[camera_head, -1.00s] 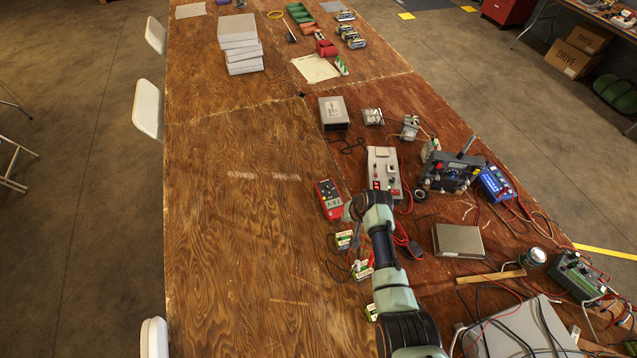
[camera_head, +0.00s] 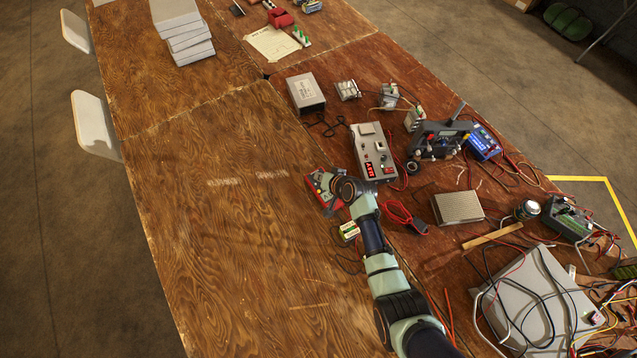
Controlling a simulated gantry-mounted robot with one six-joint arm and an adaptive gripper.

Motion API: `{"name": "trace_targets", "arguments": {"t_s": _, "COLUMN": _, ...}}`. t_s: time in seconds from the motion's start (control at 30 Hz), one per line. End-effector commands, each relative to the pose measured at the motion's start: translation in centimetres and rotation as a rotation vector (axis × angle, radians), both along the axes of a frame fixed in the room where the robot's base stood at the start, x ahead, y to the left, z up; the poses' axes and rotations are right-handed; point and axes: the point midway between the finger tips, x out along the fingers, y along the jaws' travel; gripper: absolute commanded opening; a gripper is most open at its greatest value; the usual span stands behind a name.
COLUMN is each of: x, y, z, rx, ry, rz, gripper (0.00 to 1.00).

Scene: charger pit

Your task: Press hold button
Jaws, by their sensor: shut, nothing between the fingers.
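A red handheld meter (camera_head: 319,187) lies on the wooden bench, left of the grey power supply. My arm reaches in from the lower right and its wrist covers the meter's right part. The meter's buttons are too small and too covered to make out, so I cannot pick out a hold button. My gripper (camera_head: 332,189) shows only as a small dark part by the wrist, over the meter. It is shut and empty. I cannot tell whether its tip touches the meter.
A grey power supply (camera_head: 373,153) with a red display stands close to the right of my wrist. A green-and-white battery (camera_head: 349,231) and red leads (camera_head: 402,214) lie near my forearm. The bench's left half (camera_head: 225,235) is clear.

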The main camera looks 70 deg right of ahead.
Motion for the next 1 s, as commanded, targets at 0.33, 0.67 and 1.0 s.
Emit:
{"name": "trace_targets", "arguments": {"t_s": 0.33, "x": 0.0, "y": 0.0, "z": -5.3, "rx": 0.001, "ry": 0.001, "rz": 0.0, "gripper": 0.0}}
{"name": "trace_targets", "arguments": {"t_s": 0.67, "x": 0.0, "y": 0.0, "z": -8.3, "rx": 0.0, "ry": 0.0, "rz": 0.0, "gripper": 0.0}}
{"name": "trace_targets", "arguments": {"t_s": 1.0, "x": 0.0, "y": 0.0, "z": -8.1, "rx": 0.0, "ry": 0.0, "rz": 0.0, "gripper": 0.0}}
